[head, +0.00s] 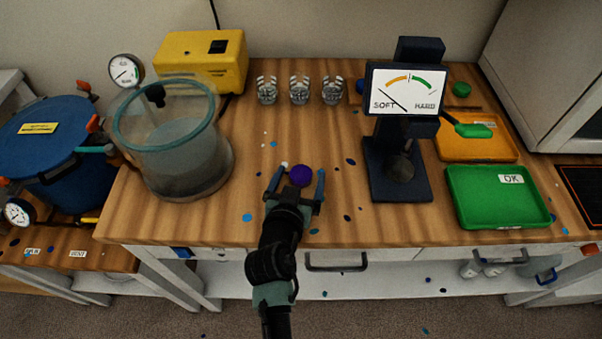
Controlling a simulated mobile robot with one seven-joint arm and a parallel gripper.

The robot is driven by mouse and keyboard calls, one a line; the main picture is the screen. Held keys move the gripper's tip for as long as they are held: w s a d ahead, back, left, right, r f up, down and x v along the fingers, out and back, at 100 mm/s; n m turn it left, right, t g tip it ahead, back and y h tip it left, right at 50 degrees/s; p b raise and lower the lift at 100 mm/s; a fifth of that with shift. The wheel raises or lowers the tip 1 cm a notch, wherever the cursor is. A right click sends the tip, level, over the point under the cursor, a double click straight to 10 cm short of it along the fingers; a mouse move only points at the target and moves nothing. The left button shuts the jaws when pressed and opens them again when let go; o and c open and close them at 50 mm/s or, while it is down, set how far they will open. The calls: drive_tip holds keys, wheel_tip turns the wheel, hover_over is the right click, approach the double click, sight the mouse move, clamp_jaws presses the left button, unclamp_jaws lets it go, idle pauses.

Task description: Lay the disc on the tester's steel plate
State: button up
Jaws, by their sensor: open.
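A small dark purple disc (300,175) shows at the middle of the wooden bench. My gripper (299,180) is open, with one finger on each side of the disc. I cannot tell from this view whether the fingers touch it or how high they are above the bench. The tester (397,130) is a dark blue stand to the right, with a SOFT–HARD dial (406,90) at its top. A round grey part (401,169) shows above its base. The steel plate cannot be told apart clearly from that part.
A glass vacuum chamber (172,150) stands left on the bench (330,225), before a yellow pump (202,62). Several clear cups (300,90) stand at the back. A green OK tray (500,197) and an orange tray (480,150) lie right of the tester. Bench between disc and tester is mostly clear.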

clamp_jaws()
idle(0.4)
